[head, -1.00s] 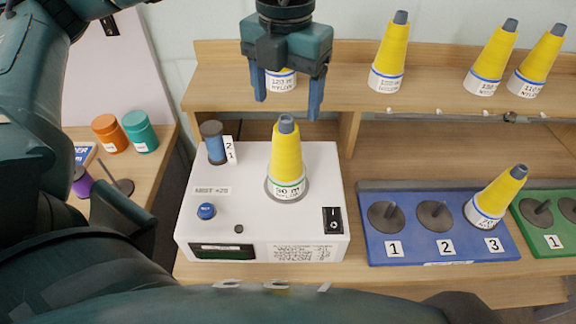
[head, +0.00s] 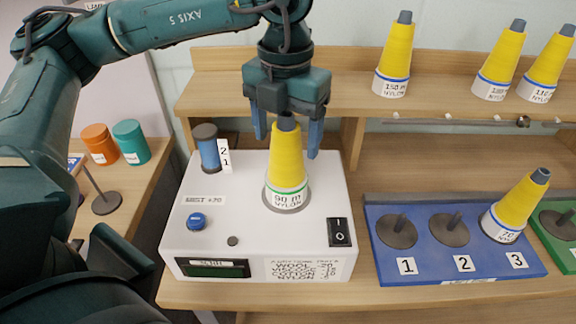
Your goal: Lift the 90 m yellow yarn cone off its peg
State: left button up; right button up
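The 90 m yellow yarn cone (head: 287,165) stands upright on the round plate on top of the white machine box (head: 325,190). Its label reads 90 m nylon, with a green band above it; its grey tip shows at the top. The peg inside it is hidden. My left gripper (head: 287,142) points down over the cone, its two blue fingers apart on either side of the cone's upper part. It is open, and I see a gap between the fingers and the yarn. My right gripper is not in view.
A blue rack (head: 386,272) at right has bare pegs at 1 and 2 and a tilted yellow cone (head: 517,203) at 3. More yellow cones (head: 397,50) stand on the shelf (head: 352,99) behind. A blue spool (head: 208,148) stands on the box's left rear.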

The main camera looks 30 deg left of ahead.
pick_arm(q)
jog(key=c, duration=0.8)
notch_tip(320, 180, up, 8)
jog(key=p, duration=0.5)
dwell(0.4)
